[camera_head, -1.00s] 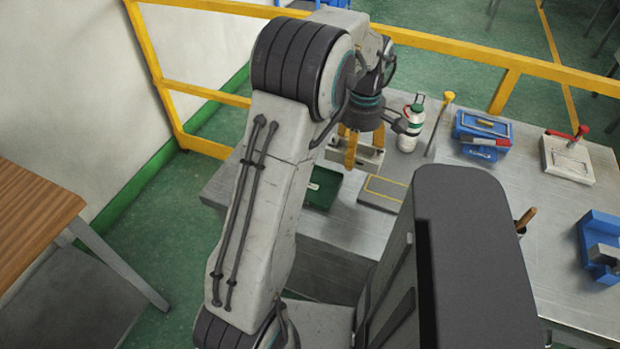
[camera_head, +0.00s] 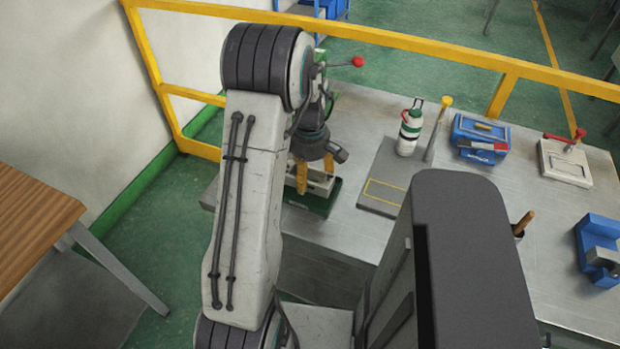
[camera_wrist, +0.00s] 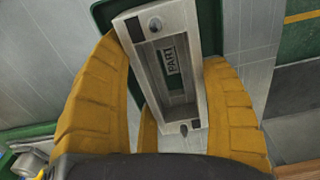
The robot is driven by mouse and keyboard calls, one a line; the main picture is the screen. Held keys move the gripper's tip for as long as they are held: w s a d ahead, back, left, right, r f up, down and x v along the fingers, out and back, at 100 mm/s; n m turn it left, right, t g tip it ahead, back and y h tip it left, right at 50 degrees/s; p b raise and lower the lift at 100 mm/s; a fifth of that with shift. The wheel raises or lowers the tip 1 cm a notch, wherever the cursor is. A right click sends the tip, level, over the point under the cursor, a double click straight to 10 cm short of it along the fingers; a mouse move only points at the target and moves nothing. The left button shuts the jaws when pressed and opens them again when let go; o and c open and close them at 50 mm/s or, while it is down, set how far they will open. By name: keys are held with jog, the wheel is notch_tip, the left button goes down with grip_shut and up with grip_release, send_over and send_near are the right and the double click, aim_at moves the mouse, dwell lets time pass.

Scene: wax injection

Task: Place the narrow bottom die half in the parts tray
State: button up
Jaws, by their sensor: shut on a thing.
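The narrow bottom die half (camera_wrist: 138,72) is a pale metal rectangular block with an open middle, between my yellow fingers in the wrist view. My gripper (camera_wrist: 166,62) is shut on it. In the head view the die half (camera_head: 320,184) shows partly behind my gripper (camera_head: 315,180). The green parts tray (camera_head: 322,207) lies beneath it at the bench's left end. The tray (camera_wrist: 207,28) also shows around the die half in the wrist view, and its label reads through the opening. I cannot tell whether the die half touches the tray floor.
A grey plate with a yellow outline (camera_head: 384,194) lies right of the tray. A white and green bottle (camera_head: 409,132), a blue box (camera_head: 480,138) and a blue vise (camera_head: 599,248) stand farther right. A red-knobbed lever (camera_head: 357,62) rises behind my arm. A yellow rail (camera_head: 420,52) runs behind the bench.

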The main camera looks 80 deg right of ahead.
aim_at(310, 177)
jog(key=shift+f, duration=1.15)
jog(key=shift+f, duration=0.15)
jog(key=o, duration=1)
notch_tip(310, 177, up, 12)
jog(key=shift+r, duration=0.15)
